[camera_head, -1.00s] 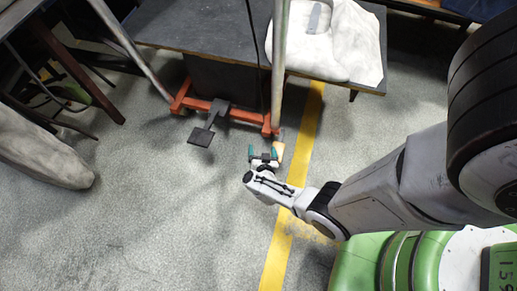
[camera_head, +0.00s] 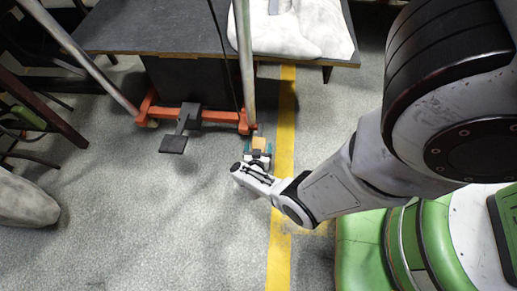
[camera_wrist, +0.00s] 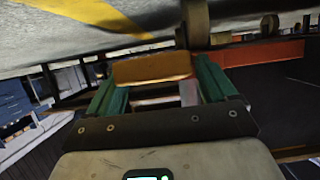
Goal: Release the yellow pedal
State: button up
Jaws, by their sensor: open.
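The yellow pedal (camera_head: 259,143) is a small orange-yellow plate low at the right end of the red-orange cart frame (camera_head: 197,112). In the wrist view the pedal (camera_wrist: 152,68) spans the space ahead of and between the green fingers. My gripper (camera_head: 258,154) is open, with its teal-green fingers on either side of the pedal. In the wrist view my gripper (camera_wrist: 157,85) shows the fingers well apart. I cannot tell whether either finger or the palm touches the pedal.
A dark pedal (camera_head: 173,145) on a grey lever sticks out of the frame further left. A metal post (camera_head: 243,60) rises above the frame's right end. A yellow floor line (camera_head: 281,200) runs beside my gripper.

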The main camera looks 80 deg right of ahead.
aim_at(259, 139)
jog(key=shift+x, duration=0.8)
jog(key=c, duration=1.4)
jog(key=shift+r+p, duration=0.55)
jog(key=shift+p, duration=0.35)
jog(key=shift+c, duration=0.2)
jog(key=r+y+p, duration=0.1)
jog(key=y+p, duration=0.1)
jog(key=p, duration=0.2)
jog(key=shift+s+r+p, duration=0.1)
jog(key=shift+r+p, duration=0.1)
jog(key=shift+p, duration=0.1)
jog(key=r+y+p, duration=0.1)
jog(key=p, duration=0.2)
jog(key=shift+y, duration=0.4)
jog(key=shift+r+y+p, duration=0.3)
jog(key=shift+y+p, duration=0.4)
jog(key=shift+p, duration=0.25)
